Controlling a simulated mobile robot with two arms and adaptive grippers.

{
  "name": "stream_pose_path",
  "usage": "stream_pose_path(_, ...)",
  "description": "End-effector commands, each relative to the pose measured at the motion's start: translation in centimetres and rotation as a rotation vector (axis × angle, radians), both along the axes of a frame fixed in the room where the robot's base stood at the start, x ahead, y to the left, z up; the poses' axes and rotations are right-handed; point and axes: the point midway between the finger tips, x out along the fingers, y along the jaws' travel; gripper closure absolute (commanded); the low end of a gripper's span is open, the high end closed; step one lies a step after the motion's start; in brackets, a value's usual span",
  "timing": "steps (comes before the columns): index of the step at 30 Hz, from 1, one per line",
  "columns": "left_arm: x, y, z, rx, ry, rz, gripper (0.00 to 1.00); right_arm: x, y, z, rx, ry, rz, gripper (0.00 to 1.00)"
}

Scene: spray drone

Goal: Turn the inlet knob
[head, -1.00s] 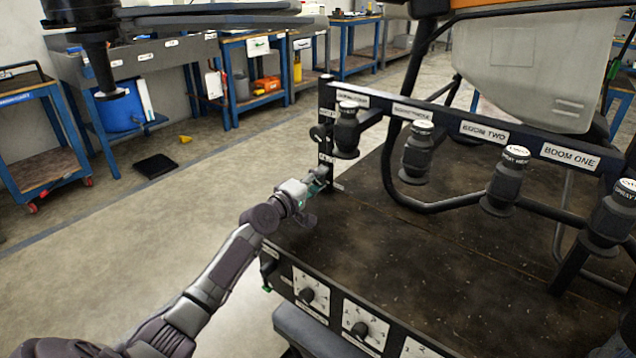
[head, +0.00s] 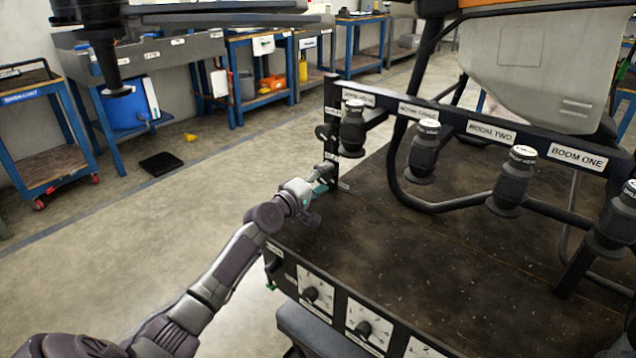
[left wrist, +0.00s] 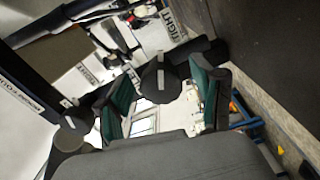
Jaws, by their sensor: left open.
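A round black knob (left wrist: 160,83) with a pale stripe sits between the fingers of my left gripper (left wrist: 165,98) in the left wrist view. The gripper is open, with a green-padded finger on either side of the knob, and I cannot tell whether they touch it. In the head view my left gripper (head: 322,180) is at the lower end of the black post (head: 332,115) of the valve frame. A dark knob (head: 323,131) shows on the post above it. The labels there are too small to read, so I cannot tell which knob is the inlet one. My right gripper does not show.
Black valves hang along the labelled bar (head: 395,106) to the right, under a white tank (head: 530,70). Dials (head: 313,294) line the front panel below the dark deck (head: 420,250). Workbenches stand behind, and the floor (head: 130,240) to the left is open.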

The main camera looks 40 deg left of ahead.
Motion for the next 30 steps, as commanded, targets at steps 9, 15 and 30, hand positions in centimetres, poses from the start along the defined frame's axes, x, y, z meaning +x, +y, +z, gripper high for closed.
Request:
stream_pose_path(9, -5.0, 0.3, -0.2, 0.003, 0.004, -0.001, 0.33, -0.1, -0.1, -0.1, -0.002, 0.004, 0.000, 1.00)
stream_pose_path(15, -9.0, 0.7, -0.2, 0.002, 0.004, 0.000, 0.33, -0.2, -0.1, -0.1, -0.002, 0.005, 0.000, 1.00)
stream_pose_path(30, -11.9, 0.9, -0.1, 0.000, 0.002, -0.001, 0.33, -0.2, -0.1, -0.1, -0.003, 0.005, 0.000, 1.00)
